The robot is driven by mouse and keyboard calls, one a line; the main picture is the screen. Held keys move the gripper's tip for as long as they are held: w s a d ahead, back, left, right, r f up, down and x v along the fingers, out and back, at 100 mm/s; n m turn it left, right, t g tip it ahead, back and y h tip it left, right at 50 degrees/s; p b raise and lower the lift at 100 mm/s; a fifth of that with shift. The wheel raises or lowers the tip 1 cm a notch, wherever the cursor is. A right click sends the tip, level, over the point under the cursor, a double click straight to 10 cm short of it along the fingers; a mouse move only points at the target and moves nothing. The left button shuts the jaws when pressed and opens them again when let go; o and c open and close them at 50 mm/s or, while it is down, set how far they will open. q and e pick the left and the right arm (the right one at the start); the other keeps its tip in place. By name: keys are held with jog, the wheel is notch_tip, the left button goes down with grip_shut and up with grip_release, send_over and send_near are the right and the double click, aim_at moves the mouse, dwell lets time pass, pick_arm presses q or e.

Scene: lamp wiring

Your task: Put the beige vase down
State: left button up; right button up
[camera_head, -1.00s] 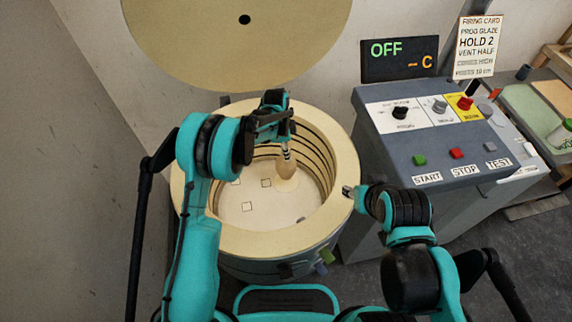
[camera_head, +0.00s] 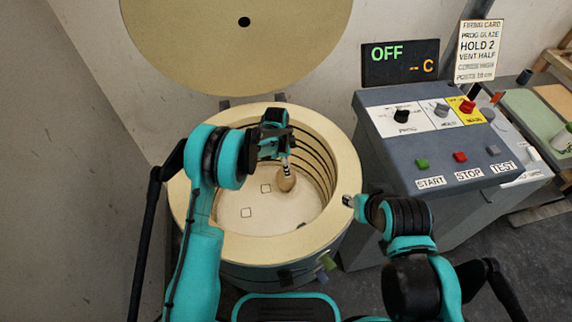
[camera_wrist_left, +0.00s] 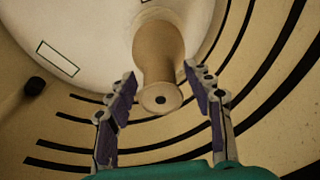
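The beige vase (camera_head: 287,183) is upright inside the round kiln (camera_head: 340,172), low over its pale floor. In the left wrist view the vase (camera_wrist_left: 159,55) has its round mouth towards the camera. My left gripper (camera_head: 286,163) reaches down into the kiln from above. I cannot tell whether the base touches the floor. My right gripper (camera_head: 348,201) is at the kiln's right rim; its fingers are too small to read.
The kiln lid (camera_head: 235,60) is open at the back. Square outlines mark the kiln floor (camera_head: 250,220), which has free room left of the vase. A control panel (camera_head: 440,150) stands right of the kiln; its display (camera_head: 400,60) reads OFF.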

pick_arm(q)
jog(key=shift+r, duration=0.3)
jog(key=r+p, duration=0.1)
jog(key=r, duration=0.2)
jog(key=a+r+p, duration=0.1)
jog(key=r, duration=0.3)
jog(key=r+p, duration=0.2)
jog(key=r, duration=0.1)
jog(key=shift+s+a+r, duration=0.1)
jog(key=shift+a+r, duration=0.05)
jog(key=shift+r, duration=0.25)
jog(key=s+a+r+n+t, duration=0.2)
jog(key=s+a+r+n, duration=0.3)
jog(key=r, duration=0.4)
jog(key=s+a+r+n+t, duration=0.1)
jog(key=s+a+r+n, duration=0.2)
jog(key=s+a+r, duration=0.35)
jog(key=s+a+r+n+t, duration=0.1)
jog(key=s+n, duration=0.3)
jog(key=s, duration=0.4)
jog(key=s+a+r+n+t+y, duration=0.1)
jog(key=s+a+n+t, duration=0.2)
jog(key=s, duration=0.6)
jog(key=shift+a+r+n, duration=0.3)
jog(key=shift+a+n, duration=0.2)
jog(key=shift+n, duration=0.3)
